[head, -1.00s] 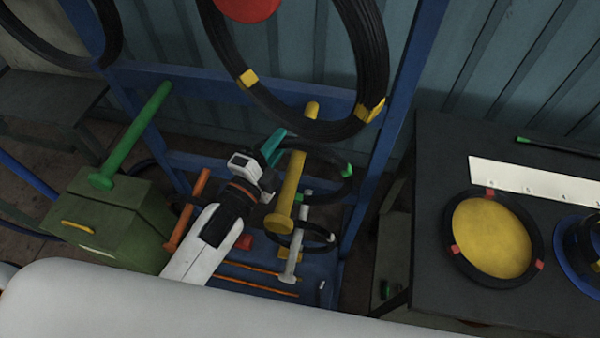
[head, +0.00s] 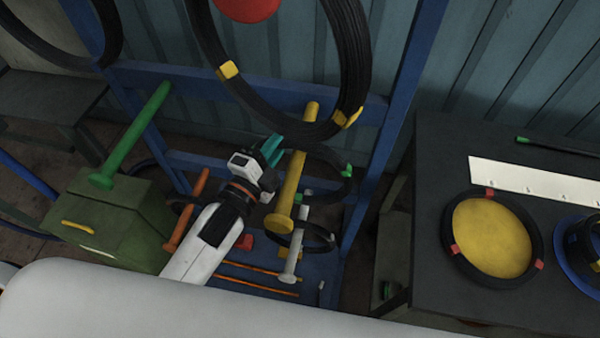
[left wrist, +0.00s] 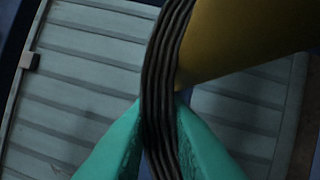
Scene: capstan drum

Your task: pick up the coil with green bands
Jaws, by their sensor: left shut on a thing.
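The black coil with green bands (head: 347,184) shows in the head view, low between the blue frame posts, next to a yellow peg (head: 290,190). My left gripper (head: 274,148) reaches in from the left at the coil's upper left side. In the left wrist view its teal fingers (left wrist: 160,112) are shut on black coil strands (left wrist: 163,60), with the yellow peg (left wrist: 240,35) close on the right. No band shows in that view. The coil's left part is hidden behind my gripper and the peg. My right gripper is out of view.
A larger black coil with yellow bands (head: 228,70) hangs just above my gripper. An orange peg (head: 187,208) and a white peg (head: 291,262) stick out nearby. A green box (head: 110,220) stands left, a dark table (head: 430,215) right.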

